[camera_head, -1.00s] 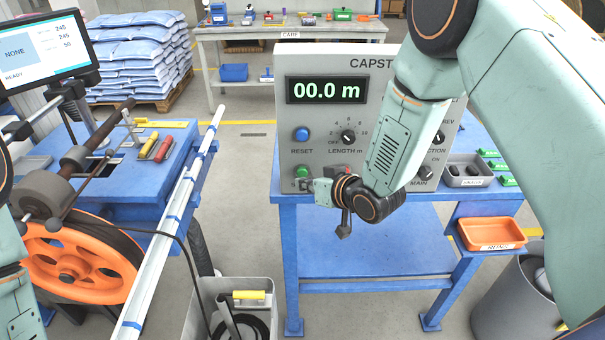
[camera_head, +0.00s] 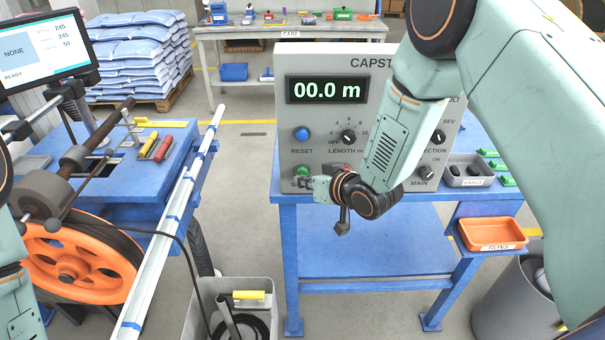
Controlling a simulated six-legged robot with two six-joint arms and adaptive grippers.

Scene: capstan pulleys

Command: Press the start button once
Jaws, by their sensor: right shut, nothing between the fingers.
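The grey capstan control box (camera_head: 325,120) stands on a blue table, its display reading 00.0 m. The green start button (camera_head: 302,171) is at its lower left, below the blue reset button (camera_head: 302,134). My right gripper (camera_head: 303,183) is shut and empty, its tips just below the green button, close to the panel. I cannot tell whether the tips touch the button or panel. The gripper hides most of the label under the button. My right arm covers the right part of the panel. My left gripper is not in view; only part of my left arm shows at the left edge.
The length dial (camera_head: 348,137) sits right of the reset button. An orange tray (camera_head: 492,234) is at the table's right. A long white rail (camera_head: 170,220) slants past the orange wheel (camera_head: 75,265) at left. A grey bin (camera_head: 200,318) stands on the floor.

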